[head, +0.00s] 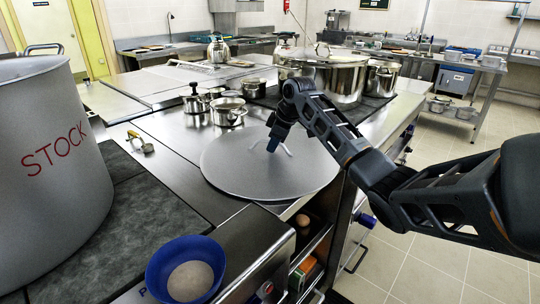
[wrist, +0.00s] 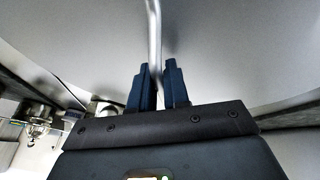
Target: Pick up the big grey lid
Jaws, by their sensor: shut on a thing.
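The big grey lid (head: 240,172) is a wide flat disc with a thin arched handle (head: 286,149). In the head view it is in the middle, over the steel counter, and its front edge overhangs the counter's edge. I cannot tell whether it rests on the counter or hangs just above it. My gripper (head: 272,142) reaches down to the handle from the right. In the wrist view the blue fingers (wrist: 161,84) stand on either side of the handle bar, shut on it, and the lid's grey surface (wrist: 235,50) fills the upper part.
A big pot marked STOCK (head: 45,185) stands at the left. A blue bowl (head: 160,262) with pale contents is at the front. Open floor lies to the right.

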